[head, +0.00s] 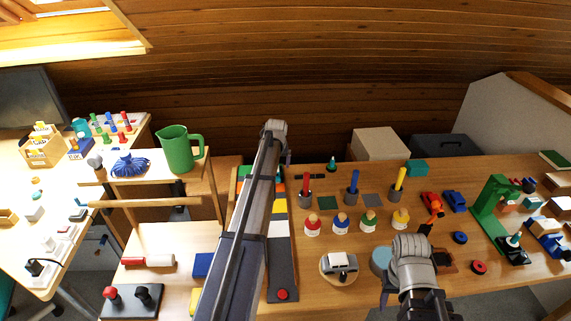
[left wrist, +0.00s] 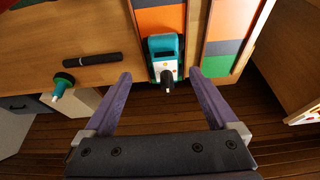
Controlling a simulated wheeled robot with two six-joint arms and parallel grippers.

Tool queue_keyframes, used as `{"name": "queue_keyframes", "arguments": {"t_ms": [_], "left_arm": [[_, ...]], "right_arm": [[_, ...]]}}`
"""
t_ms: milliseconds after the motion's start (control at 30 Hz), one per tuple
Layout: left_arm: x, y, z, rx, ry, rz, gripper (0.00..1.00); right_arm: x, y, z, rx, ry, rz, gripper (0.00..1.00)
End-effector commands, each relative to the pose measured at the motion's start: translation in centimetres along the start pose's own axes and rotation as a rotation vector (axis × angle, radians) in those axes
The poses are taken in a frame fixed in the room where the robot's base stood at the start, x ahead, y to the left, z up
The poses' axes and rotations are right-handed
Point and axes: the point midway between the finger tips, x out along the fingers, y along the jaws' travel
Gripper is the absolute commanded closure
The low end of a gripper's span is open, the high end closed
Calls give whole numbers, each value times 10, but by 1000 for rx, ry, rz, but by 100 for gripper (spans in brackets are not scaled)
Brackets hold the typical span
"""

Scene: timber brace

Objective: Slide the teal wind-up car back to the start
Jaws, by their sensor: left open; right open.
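The teal wind-up car (left wrist: 165,57) sits on a narrow lane with orange and dark blue bands, close to the lane's end at the table edge. It has a white panel and a dark knob at its near end. My left gripper (left wrist: 158,77) is open. Its two fingers point toward the car, one on each side, with gaps and no visible contact. In the head view my left arm hides much of the lane's left side and the gripper's fingertips. My right gripper (head: 418,288) is open, low over the front of the table; its fingertips are hard to make out.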

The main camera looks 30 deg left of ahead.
Motion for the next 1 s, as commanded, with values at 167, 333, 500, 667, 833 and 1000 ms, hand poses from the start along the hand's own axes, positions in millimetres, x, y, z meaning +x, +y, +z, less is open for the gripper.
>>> {"name": "queue_keyframes", "arguments": {"t_ms": [167, 333, 500, 667, 833, 1000], "left_arm": [[4, -14, -12, -25, 14, -5, 7], [7, -13, -11, -23, 13, -4, 7], [19, -13, -11, -23, 12, -4, 7], [38, -13, -10, -23, 12, -4, 7], [62, -13, -10, -22, 12, -4, 7], [80, -13, -11, -22, 12, -4, 7]], "right_arm": [[1, 0, 0, 0, 0, 0, 50], [4, 0, 0, 0, 0, 0, 50], [15, -2, -1, 0, 0, 0, 50], [32, -3, -2, 0, 0, 0, 50], [54, -5, -3, 0, 0, 0, 50], [70, -7, -4, 0, 0, 0, 50]]}}
